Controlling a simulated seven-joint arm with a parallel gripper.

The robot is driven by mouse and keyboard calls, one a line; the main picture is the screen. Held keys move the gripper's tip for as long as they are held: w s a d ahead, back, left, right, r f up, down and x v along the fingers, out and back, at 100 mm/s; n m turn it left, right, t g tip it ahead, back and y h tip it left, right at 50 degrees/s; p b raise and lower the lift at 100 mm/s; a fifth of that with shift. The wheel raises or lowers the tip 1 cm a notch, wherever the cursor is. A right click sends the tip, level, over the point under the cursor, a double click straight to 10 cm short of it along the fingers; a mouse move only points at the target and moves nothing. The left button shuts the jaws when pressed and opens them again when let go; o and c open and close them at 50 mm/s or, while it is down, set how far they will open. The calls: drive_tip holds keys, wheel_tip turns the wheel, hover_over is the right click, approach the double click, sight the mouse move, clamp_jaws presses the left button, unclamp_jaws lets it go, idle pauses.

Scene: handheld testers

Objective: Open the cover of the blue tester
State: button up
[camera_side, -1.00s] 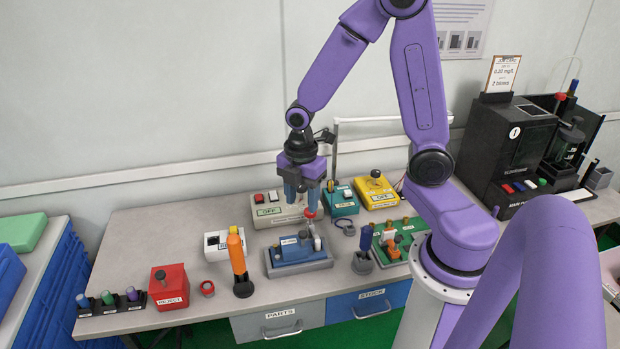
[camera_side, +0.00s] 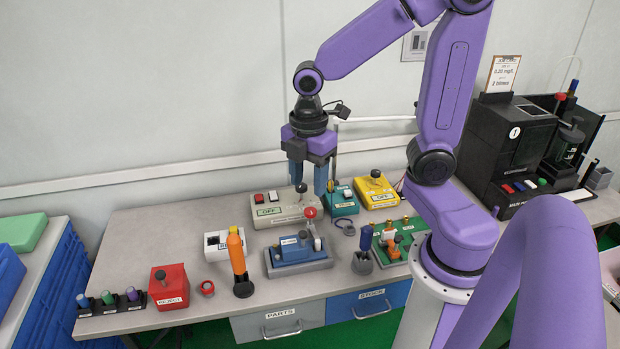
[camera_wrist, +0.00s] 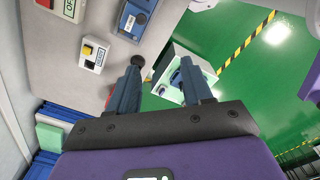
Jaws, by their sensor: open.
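In the wrist view my gripper's fingers (camera_wrist: 160,68) are apart, and part of the blue tester (camera_wrist: 136,17) shows at the top edge. I cannot tell whether the tester's cover is open.
An orange handle (camera_side: 236,251) stands left of the tester. A beige OFF box (camera_side: 282,212), a teal box (camera_side: 341,204) and a yellow box (camera_side: 376,192) are behind it. A green board (camera_side: 401,252) is to the right. A red REJECT box (camera_side: 169,289) is at the left.

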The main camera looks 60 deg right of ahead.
drive_tip(key=shift+s+a, duration=0.2)
drive_tip(key=shift+s, duration=0.15)
